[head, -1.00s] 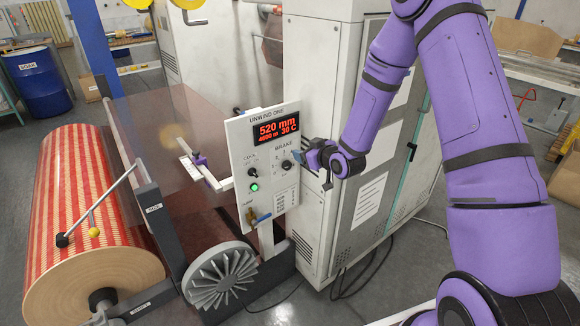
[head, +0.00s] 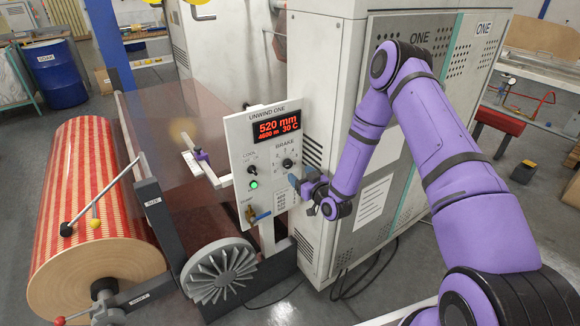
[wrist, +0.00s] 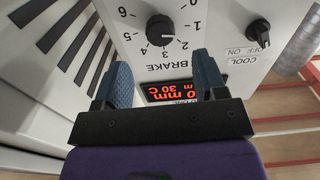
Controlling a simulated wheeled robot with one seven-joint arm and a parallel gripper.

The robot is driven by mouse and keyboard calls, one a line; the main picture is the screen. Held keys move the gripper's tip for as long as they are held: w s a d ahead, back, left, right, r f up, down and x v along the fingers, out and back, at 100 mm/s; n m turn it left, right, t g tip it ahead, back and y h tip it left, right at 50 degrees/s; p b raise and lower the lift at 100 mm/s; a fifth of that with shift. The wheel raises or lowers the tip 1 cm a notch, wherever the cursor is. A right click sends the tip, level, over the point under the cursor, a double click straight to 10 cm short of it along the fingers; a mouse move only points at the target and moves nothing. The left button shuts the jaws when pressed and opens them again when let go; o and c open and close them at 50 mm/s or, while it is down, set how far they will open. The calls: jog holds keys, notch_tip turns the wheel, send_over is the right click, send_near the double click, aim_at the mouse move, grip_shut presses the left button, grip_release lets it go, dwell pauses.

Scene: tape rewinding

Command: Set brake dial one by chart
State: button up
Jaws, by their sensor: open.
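The black brake dial (head: 287,163) is on the white "UNWIND ONE" panel (head: 240,155), under a red display (head: 276,126) reading 520 mm, 4600 m, 30 C. In the upside-down wrist view the dial (wrist: 160,29) is ringed by numbers up to 6. Its pale mark seems to point near the low numbers; I cannot tell the exact setting. My gripper (head: 297,181) is open and empty, just below and right of the dial. In the wrist view its fingers (wrist: 158,72) are apart from the dial.
A cool switch (wrist: 259,33) and a lit green button (head: 253,184) are left of the dial in the head view. A large cabinet (head: 350,60) stands close behind my arm. A striped roll (head: 90,200) is at left.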

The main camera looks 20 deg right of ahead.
aim_at(289, 165)
jog(key=x, duration=0.7)
jog(key=shift+c, duration=0.2)
jog(key=c, duration=0.9)
